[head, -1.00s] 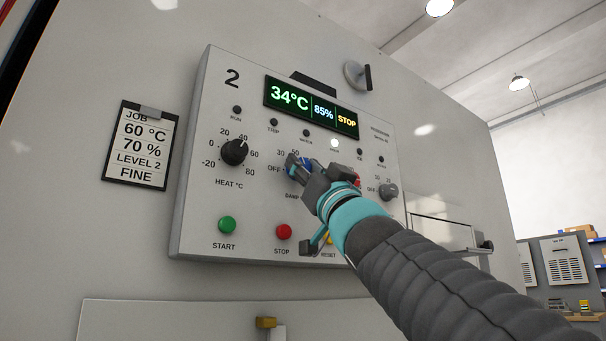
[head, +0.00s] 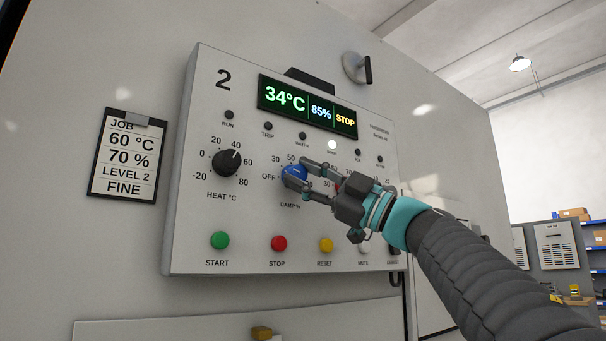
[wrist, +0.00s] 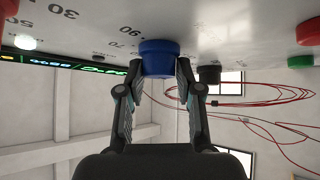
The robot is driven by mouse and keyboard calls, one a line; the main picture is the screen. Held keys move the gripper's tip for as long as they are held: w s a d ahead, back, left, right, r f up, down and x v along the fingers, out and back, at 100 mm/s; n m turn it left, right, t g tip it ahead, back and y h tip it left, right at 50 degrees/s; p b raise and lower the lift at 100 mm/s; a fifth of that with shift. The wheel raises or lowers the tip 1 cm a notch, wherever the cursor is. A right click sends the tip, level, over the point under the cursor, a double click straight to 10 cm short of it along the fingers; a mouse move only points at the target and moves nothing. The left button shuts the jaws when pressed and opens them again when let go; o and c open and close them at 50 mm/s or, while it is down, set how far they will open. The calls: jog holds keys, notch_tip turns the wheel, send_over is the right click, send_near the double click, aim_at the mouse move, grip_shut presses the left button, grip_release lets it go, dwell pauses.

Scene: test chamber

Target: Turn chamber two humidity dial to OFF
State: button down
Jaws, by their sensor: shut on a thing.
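The panel marked 2 (head: 185,225) fills the middle of the head view. Its blue dial, labelled DAMP %, (head: 294,175) has OFF printed at its left and numbers around it. My gripper (head: 296,173) has its fingers on either side of this dial and is shut on it. In the wrist view the blue dial (wrist: 158,58) sits between the two fingertips. Which way the dial points is hard to tell. The display (head: 308,106) reads 34°C, 85% and STOP.
The black HEAT °C dial (head: 230,162) is left of the blue dial. Green START (head: 219,240), red STOP (head: 279,243) and yellow RESET (head: 326,245) buttons line the panel below. A job card (head: 129,157) reads 60 °C, 70 %, LEVEL 2, FINE.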

jog(key=shift+w+d+r+n+g+h, duration=0.1)
jog(key=shift+n+g+h, duration=0.35)
jog(key=shift+n+g, duration=0.6)
jog(key=shift+r+n+g+h, duration=0.1)
jog(key=shift+n+g+h, duration=0.45)
jog(key=shift+n, duration=0.8)
jog(key=shift+n+g, duration=0.3)
jog(key=c, duration=1.2)
grip_release()
jog(key=o, duration=0.4)
jog(key=v, duration=1.2)
